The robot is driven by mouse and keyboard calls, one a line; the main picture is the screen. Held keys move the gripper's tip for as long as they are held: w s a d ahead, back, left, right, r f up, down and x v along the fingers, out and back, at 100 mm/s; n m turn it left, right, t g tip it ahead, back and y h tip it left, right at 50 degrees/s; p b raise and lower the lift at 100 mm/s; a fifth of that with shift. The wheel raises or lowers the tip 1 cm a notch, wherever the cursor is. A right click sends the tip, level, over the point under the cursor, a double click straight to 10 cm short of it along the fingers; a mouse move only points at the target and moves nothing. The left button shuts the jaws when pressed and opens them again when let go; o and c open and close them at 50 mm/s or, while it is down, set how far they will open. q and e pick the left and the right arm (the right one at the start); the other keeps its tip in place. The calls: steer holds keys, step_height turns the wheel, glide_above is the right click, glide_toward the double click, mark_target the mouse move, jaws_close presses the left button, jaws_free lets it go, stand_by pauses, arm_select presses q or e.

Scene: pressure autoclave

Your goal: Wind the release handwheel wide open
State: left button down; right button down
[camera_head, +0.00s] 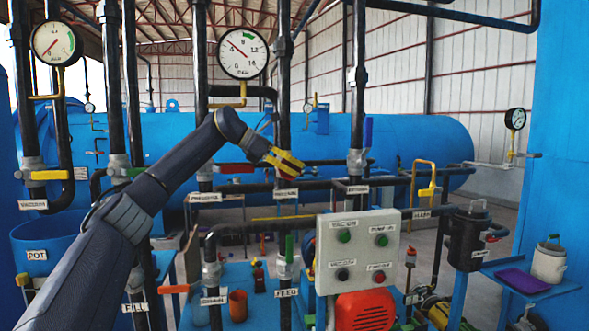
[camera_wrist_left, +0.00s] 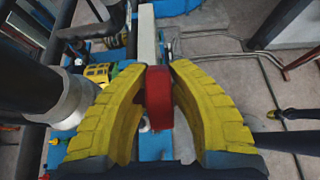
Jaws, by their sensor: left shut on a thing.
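My left gripper (camera_head: 286,163) reaches in from the left and is at the black vertical pipe in the middle of the head view, above a white label (camera_head: 286,194) too small to read surely. In the left wrist view its curved yellow fingers (camera_wrist_left: 157,70) close from both sides on a red piece (camera_wrist_left: 158,98), which I take to be the release handwheel. It shows as a narrow red block. In the head view the fingers hide most of it, so how far it is turned cannot be told. My right gripper is not in view.
Two round gauges (camera_head: 243,53) (camera_head: 57,43) hang above. A red lever (camera_head: 236,169) and a blue lever (camera_head: 368,131) flank the gripper. A grey button box (camera_head: 358,255) stands below right. Black pipes crowd the left. A large blue vessel (camera_head: 430,145) lies behind.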

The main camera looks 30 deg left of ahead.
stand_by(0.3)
arm_select(q)
steer(key=c, duration=1.2)
jaws_free()
steer(key=shift+c, duration=0.2)
steer(key=v, duration=1.2)
